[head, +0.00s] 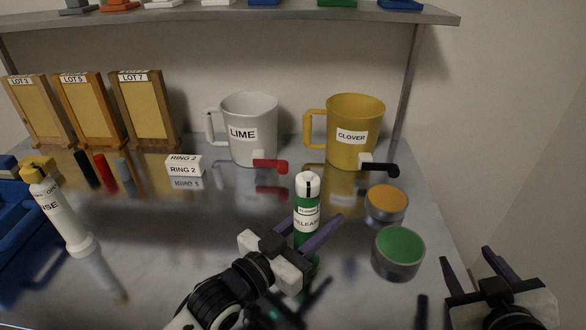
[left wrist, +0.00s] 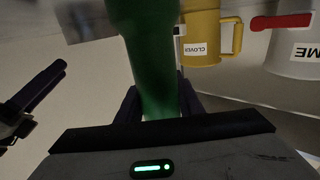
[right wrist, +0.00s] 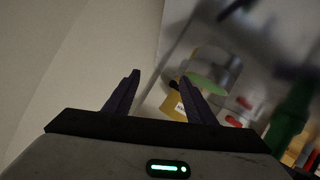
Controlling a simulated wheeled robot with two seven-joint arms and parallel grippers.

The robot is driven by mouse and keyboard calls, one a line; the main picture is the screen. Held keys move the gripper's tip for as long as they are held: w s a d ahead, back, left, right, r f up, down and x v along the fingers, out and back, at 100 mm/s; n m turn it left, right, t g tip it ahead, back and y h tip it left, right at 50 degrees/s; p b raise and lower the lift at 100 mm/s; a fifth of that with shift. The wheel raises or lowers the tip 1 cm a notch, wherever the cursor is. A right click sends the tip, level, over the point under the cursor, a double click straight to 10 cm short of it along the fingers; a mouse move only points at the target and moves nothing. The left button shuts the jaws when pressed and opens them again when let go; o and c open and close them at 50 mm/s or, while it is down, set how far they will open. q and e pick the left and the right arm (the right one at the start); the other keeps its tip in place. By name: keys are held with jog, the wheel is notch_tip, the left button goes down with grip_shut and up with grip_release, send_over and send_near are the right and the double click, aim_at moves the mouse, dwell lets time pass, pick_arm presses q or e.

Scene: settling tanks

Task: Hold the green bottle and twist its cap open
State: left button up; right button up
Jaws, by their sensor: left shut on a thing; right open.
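The green bottle (head: 306,224) stands upright near the middle of the table in the head view. It has a white cap (head: 308,185) with a dark stripe, and a label that reads "RELEASE" in part. My left gripper (head: 318,232) is shut on the bottle's body below the cap. In the left wrist view the green bottle (left wrist: 152,65) rises between the fingers. My right gripper (head: 482,268) is open and empty, to the right of the bottle and past the table's right edge. The right wrist view shows the bottle (right wrist: 290,115) at its right side, apart from the fingers.
A green-topped tin (head: 399,250) and an orange-topped tin (head: 387,203) stand right of the bottle. A white mug (head: 262,111) and yellow mug (head: 366,107) stand behind. A shelf (head: 230,17) spans the back.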

jog(key=w+a+r+n+t+y, duration=0.25)
jog(key=a+r+y, duration=0.35)
jog(key=a, duration=0.5)
jog(key=n+g+y, duration=0.2)
jog(key=y, duration=0.5)
send_near(300, 176)
jog(key=shift+w+f+t, duration=0.25)
jog(key=shift+w+f, duration=0.4)
jog(key=shift+f, duration=0.15)
jog(key=shift+w+a+r, duration=0.1)
jog(key=shift+a, duration=0.1)
jog(key=x, duration=1.1)
jog(key=shift+w+a+r, duration=0.1)
jog(key=shift+a, duration=0.1)
jog(key=c, duration=1)
jog(key=shift+n+y, duration=0.25)
jog(key=shift+y, duration=0.15)
jog(key=shift+c, duration=0.4)
